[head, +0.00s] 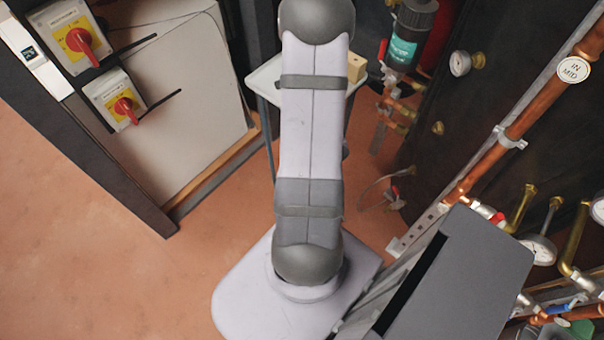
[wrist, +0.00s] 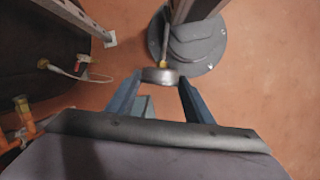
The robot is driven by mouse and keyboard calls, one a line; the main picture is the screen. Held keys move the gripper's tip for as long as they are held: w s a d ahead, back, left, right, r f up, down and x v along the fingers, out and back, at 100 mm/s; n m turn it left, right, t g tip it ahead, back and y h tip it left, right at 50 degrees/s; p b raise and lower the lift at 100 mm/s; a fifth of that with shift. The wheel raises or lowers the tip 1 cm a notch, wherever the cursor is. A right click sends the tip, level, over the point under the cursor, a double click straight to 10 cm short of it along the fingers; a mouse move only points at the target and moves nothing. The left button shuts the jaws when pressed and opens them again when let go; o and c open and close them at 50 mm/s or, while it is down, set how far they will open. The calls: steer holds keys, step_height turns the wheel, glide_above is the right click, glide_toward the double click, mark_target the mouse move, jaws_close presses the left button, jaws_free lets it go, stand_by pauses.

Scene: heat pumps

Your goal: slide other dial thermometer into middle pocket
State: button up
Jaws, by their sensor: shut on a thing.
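My gripper (wrist: 160,82) shows in the wrist view with its two blue fingers on either side of a dial thermometer (wrist: 160,75). The dial face cannot be read. In the head view my arm hides the gripper and the held thermometer. A copper pipe (head: 532,112) at the right carries a round label "IN MID" (head: 573,69). I cannot tell which fitting is the middle pocket.
A white tray stand (head: 265,78) with a wooden block (head: 357,67) is partly behind my arm. Red rotary switches (head: 78,40) are at left. The floor at lower left is clear.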

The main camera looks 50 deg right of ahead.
steer(key=s+d+r+n+h, duration=0.1)
steer(key=d+n+h, duration=0.1)
steer(key=d+n, duration=0.5)
steer(key=s+d+r+n+h, duration=0.1)
steer(key=d+n, duration=0.6)
steer(key=d, duration=1.1)
steer(key=shift+s+d+n+h, duration=0.25)
steer(key=shift+s+h, duration=0.2)
steer(key=shift+h, duration=0.25)
steer(key=shift+s, duration=0.1)
steer(key=s+d, duration=0.2)
steer(key=shift+d+b, duration=0.4)
steer(key=shift+s+d+r+p, duration=0.2)
steer(key=shift+p, duration=0.25)
steer(key=shift+d+f+p, duration=0.1)
steer(key=shift+p, duration=0.3)
steer(key=shift+s+d+p, duration=0.45)
steer(key=shift+d+p, duration=0.05)
steer(key=shift+p, duration=0.25)
